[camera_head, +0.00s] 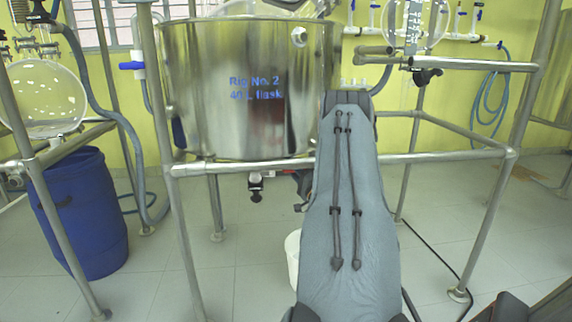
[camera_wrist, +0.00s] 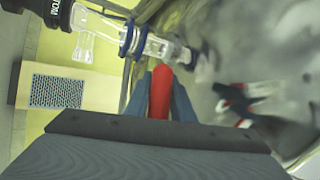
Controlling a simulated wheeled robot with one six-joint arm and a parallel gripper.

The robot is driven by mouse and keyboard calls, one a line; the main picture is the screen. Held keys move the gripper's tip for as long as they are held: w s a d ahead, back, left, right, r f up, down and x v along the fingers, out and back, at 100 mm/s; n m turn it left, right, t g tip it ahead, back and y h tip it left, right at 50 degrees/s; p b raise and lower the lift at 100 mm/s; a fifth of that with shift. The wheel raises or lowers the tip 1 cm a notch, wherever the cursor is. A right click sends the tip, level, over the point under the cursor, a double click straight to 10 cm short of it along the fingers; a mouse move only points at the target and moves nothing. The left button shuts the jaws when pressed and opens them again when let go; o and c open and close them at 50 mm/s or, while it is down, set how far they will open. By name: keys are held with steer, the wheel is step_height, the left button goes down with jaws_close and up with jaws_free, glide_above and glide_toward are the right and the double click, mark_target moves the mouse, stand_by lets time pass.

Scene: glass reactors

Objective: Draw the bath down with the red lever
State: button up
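The bath is a large polished steel vessel (camera_head: 230,130) marked "Rig No. 2 40 L flask", in a pipe frame in the head view. In the wrist view its blurred, shiny wall (camera_wrist: 275,50) fills the right side. The red lever (camera_wrist: 160,92) stands between the two blue-grey fingers of my gripper (camera_wrist: 161,85). The fingers lie close against both its sides, with no clear gap, so my gripper looks shut on it. In the head view my gripper is hidden behind my arm. A drain fitting (camera_head: 255,185) hangs under the bath. Liquid in the bath is not visible.
Clamped glass pipework (camera_wrist: 130,38) with a black fitting (camera_wrist: 55,12) lies just beyond my fingers. Frame rails (camera_head: 240,166) run in front of the bath. A blue drum (camera_head: 85,215) stands left. A white bucket (camera_head: 292,255) is partly hidden by my arm.

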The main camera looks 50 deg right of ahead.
steer(key=o, duration=0.3)
steer(key=shift+p+v, duration=0.6)
steer(key=shift+v, duration=3.3)
